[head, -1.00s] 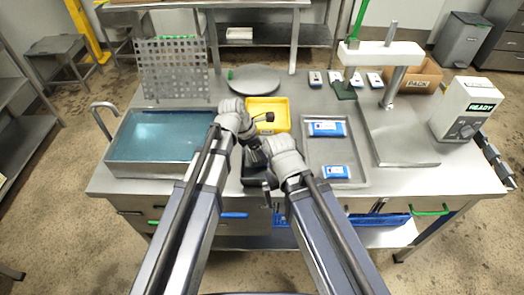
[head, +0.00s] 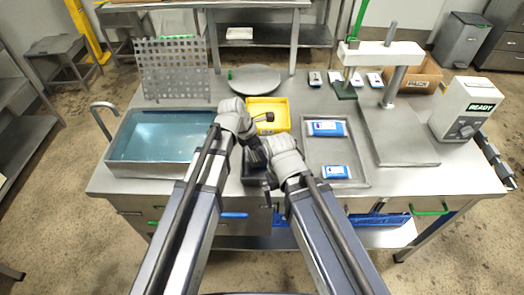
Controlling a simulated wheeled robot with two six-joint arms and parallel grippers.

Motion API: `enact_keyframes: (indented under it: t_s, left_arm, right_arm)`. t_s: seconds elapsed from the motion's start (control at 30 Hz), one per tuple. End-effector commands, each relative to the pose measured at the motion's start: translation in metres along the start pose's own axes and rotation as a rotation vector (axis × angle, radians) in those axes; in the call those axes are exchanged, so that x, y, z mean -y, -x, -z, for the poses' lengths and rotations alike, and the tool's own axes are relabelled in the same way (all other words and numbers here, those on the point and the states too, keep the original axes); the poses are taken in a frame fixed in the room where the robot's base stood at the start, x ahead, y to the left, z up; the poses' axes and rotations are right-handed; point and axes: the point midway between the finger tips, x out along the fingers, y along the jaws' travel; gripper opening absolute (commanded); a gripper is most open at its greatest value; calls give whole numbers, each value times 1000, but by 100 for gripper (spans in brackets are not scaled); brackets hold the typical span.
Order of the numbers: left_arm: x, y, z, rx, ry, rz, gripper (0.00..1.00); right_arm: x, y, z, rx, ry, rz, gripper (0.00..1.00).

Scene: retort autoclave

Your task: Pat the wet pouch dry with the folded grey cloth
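Two blue-and-white pouches lie flat in the shallow grey metal tray (head: 360,181) right of centre: a far pouch (head: 327,128) and a near pouch (head: 337,172). I cannot tell whether either is wet. My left gripper (head: 264,118) is over the front part of the yellow bin (head: 284,104). My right gripper (head: 254,153) is just nearer, above a small dark tray (head: 254,180) left of the pouch tray. The wrists and arms cover much of both grippers, so their opening is unclear. I cannot make out the folded grey cloth.
A water-filled basin (head: 120,171) stands at the left, with a perforated rack (head: 175,70) behind it. A round grey plate (head: 255,79) is at the back.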

Motion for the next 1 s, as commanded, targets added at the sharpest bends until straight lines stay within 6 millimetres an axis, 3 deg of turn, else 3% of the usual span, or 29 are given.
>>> enact_keyframes:
  t_s: [0.27,1.0]
  left_arm:
    - [1,8,-2,-3,-1,1,36]
    - [0,61,-25,-1,0,0,36]
  right_arm:
    - [-1,8,0,0,0,0,100]
    - [-6,65,-4,0,0,0,100]
